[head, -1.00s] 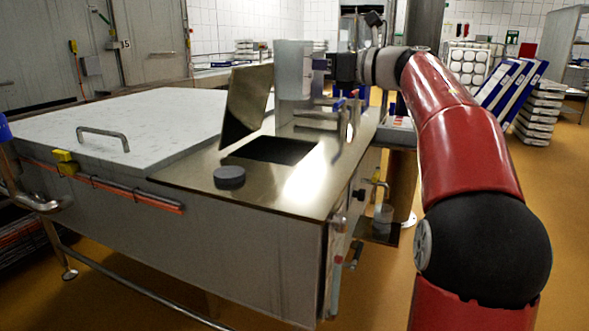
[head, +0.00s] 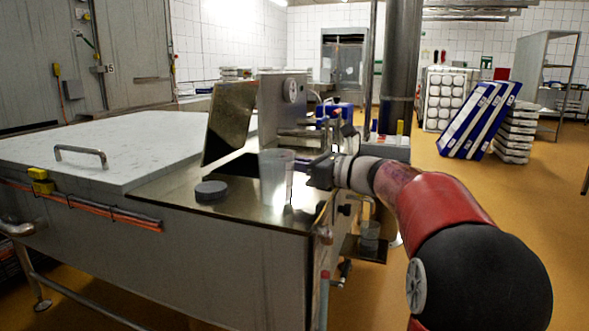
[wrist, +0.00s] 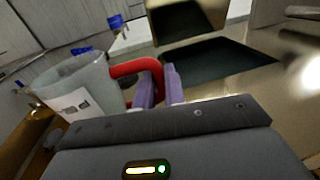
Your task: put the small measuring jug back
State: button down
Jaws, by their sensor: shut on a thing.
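A translucent measuring jug (head: 276,180) with a white label is held over the right part of the vat's metal top. In the wrist view the jug (wrist: 75,88) is at the left, tilted in the picture, with its red handle (wrist: 135,68) towards my fingers. My gripper (head: 314,172) is to the right of the jug. Its purple fingers (wrist: 160,88) are shut on the handle. A clear gap below the jug cannot be made out. A smaller clear vessel (head: 370,236) stands on a low side shelf (head: 361,250) at the vat's right end.
The metal top (head: 170,191) carries a dark round puck (head: 211,190). Behind it are a dark opening (wrist: 215,58) and a raised hatch lid (head: 230,122). Pipes and valves line the vat's right end. Open floor lies at right.

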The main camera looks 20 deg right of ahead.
jog(key=shift+f, duration=0.25)
jog(key=c, duration=1.5)
grip_release()
jog(key=shift+o, duration=0.2)
